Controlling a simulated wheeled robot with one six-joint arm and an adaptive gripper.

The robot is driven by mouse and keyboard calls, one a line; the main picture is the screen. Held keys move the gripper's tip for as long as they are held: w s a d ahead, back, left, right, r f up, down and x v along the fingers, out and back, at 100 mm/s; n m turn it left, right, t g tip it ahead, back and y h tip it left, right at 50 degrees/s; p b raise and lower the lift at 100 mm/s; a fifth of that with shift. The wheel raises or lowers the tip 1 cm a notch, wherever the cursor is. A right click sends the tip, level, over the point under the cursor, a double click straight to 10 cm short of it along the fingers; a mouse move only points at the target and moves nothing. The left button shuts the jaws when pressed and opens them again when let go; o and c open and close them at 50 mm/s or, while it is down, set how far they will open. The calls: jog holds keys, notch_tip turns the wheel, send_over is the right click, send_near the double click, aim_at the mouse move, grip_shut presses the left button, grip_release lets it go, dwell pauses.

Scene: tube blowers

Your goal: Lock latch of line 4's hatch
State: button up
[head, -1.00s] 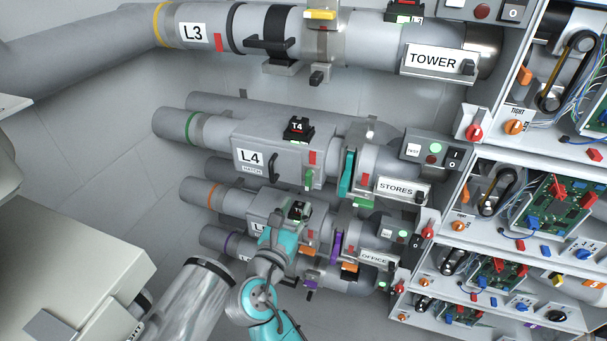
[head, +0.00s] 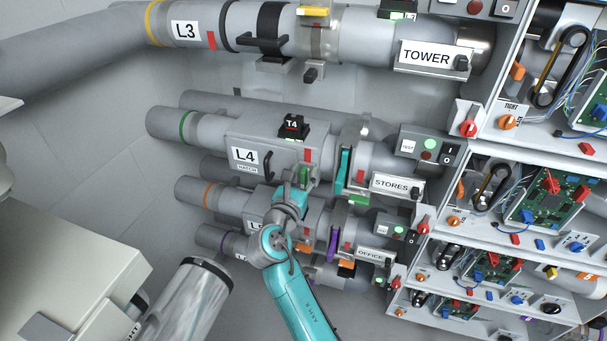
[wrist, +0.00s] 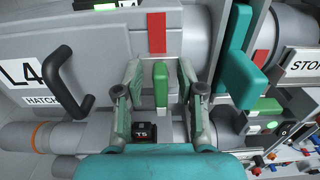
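Line 4's hatch (head: 262,140) is the grey cover marked L4 HATCH on the upper of the smaller pipes, with a black handle. Its latch, a green lever (head: 303,174), hangs straight down at the hatch's right side, below a red mark (head: 308,155). In the wrist view, the green latch (wrist: 161,84) points down, apart from the red mark (wrist: 157,32) above it. My gripper (wrist: 159,88) is open, with one finger on each side of the latch and a visible gap on both sides. In the head view, my gripper (head: 292,187) partly hides the latch's lower end.
A teal lever (head: 344,168) on a clamp stands close to the right of the latch, near the STORES sign (head: 394,184). A black T5 block (wrist: 144,132) lies below my fingers. The black hatch handle (wrist: 68,82) is to the left. Line 5's pipe runs just below.

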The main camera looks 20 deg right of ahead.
grip_shut()
jog(key=shift+d+m, duration=0.1)
jog(key=shift+m, duration=0.3)
jog(key=m, duration=0.4)
jog(key=shift+s+d, duration=0.15)
jog(key=shift+d, duration=0.05)
jog(key=m, duration=0.4)
jog(key=shift+s+d+f, duration=0.1)
jog(key=shift+d+f, duration=0.1)
jog(key=m, duration=0.6)
jog(key=f+m, duration=0.1)
jog(key=m, duration=0.2)
jog(key=shift+s+d, duration=0.15)
